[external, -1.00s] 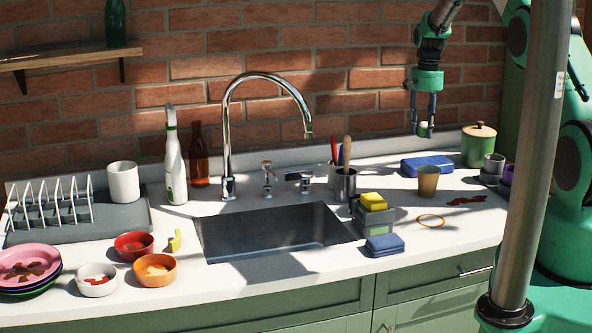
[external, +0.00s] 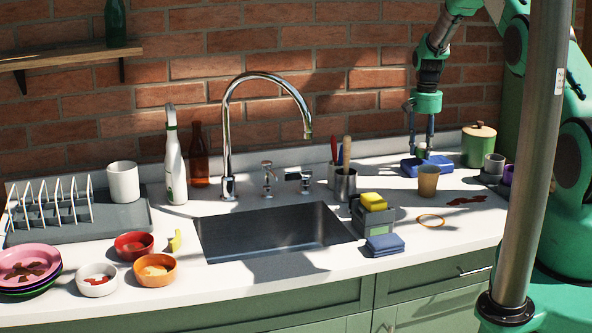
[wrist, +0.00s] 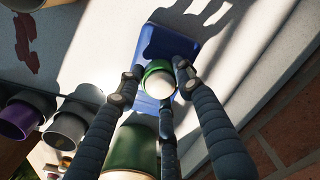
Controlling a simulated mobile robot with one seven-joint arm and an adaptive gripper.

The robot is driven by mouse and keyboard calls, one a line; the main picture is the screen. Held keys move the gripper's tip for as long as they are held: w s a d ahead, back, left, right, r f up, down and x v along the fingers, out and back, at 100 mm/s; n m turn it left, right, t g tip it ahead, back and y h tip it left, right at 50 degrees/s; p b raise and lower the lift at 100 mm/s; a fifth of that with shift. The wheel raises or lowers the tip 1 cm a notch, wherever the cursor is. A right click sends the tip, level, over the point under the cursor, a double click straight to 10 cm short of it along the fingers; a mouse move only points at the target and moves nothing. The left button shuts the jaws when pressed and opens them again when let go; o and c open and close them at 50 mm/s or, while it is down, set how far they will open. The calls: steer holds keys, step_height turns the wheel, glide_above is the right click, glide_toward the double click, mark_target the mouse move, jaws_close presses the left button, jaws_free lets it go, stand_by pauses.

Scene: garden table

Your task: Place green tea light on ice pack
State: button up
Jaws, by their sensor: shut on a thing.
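The green tea light (wrist: 159,84), with a pale top, is held between the fingers of my gripper (wrist: 155,88). In the external view my gripper (external: 420,152) points down at the back right of the counter, and the tea light is partly hidden by the fingers. The blue ice pack (external: 440,165) lies flat on the counter directly below. In the wrist view the ice pack (wrist: 168,48) is behind the tea light, with the fingers' shadow across it. I cannot tell whether the tea light touches the ice pack.
A tan cup (external: 428,182) stands just in front of the ice pack. A green lidded canister (external: 478,148) is to its right, with grey and purple cups (wrist: 20,118) nearby. The brick wall (external: 380,100) is close behind. A sink (external: 275,230) lies left.

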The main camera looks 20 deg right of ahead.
steer(key=shift+f, duration=0.65)
steer(key=shift+f, duration=0.2)
steer(key=o, duration=1.1)
steer(key=shift+o, duration=0.2)
steer(key=shift+r, duration=0.1)
step_height(320, 180, up, 12)
steer(key=shift+r+b, duration=0.1)
steer(key=shift+b, duration=0.25)
steer(key=shift+r, duration=0.1)
